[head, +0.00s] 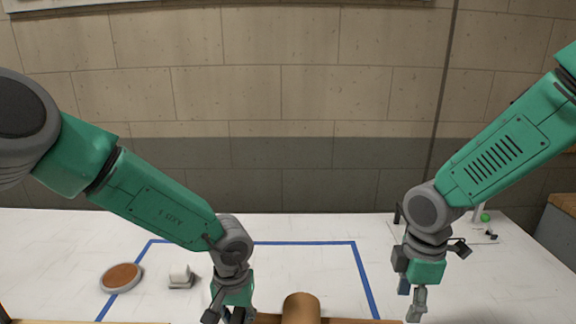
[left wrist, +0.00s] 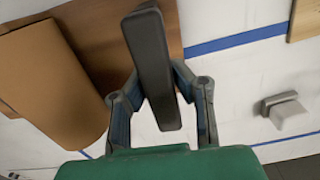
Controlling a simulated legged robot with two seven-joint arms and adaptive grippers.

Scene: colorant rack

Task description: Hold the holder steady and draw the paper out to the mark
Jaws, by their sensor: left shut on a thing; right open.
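The holder has a brown wooden base (left wrist: 108,42) and a dark grey upright bar (left wrist: 152,65), seen in the left wrist view. A roll of brown paper (left wrist: 48,85) lies beside the bar; its top also shows at the bottom edge of the head view (head: 300,308). My left gripper (left wrist: 165,105) is shut on the bar, with a finger on each side of it. In the head view the left gripper (head: 236,314) is just left of the roll, partly cut off. My right gripper (head: 411,298) is open and empty, pointing down, right of the roll and apart from it. The paper's free edge is not visible.
Blue tape (head: 300,243) outlines an area on the white table (head: 480,285). A round brown-topped disc (head: 122,277) and a small white-and-grey item (head: 180,275) stand at left. A small stand with a green ball (head: 485,217) is at back right.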

